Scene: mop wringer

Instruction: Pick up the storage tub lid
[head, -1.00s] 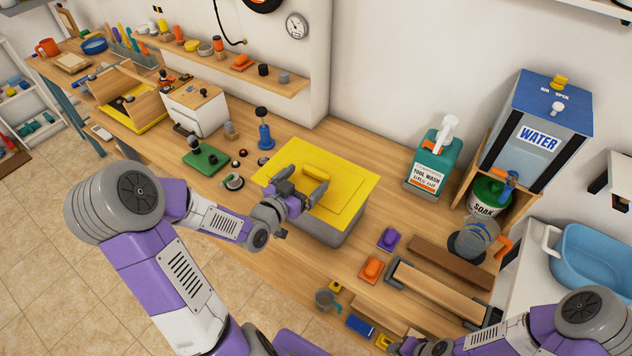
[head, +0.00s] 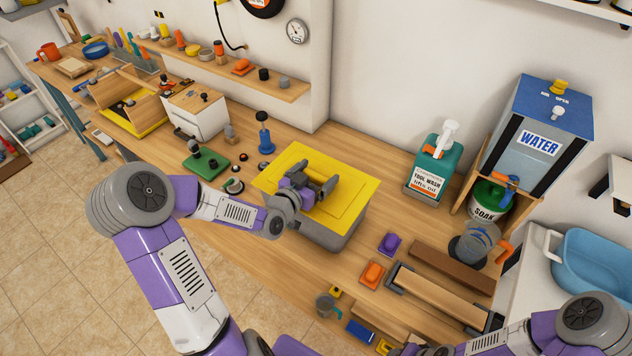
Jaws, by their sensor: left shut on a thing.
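The storage tub lid (head: 353,190) is a flat yellow panel with a raised middle. It lies on top of the grey storage tub (head: 335,238) on the workbench; I cannot tell whether any gap has opened between them. My left gripper (head: 316,178) is over the middle of the lid, shut on its raised handle. The fingers and wrist hide most of the handle. My right arm comes in at the bottom right, and its fingers are outside the picture.
A teal tool wash bottle (head: 431,172) and a water tank (head: 540,135) stand to the right. Purple (head: 390,243) and orange (head: 373,274) blocks lie in front.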

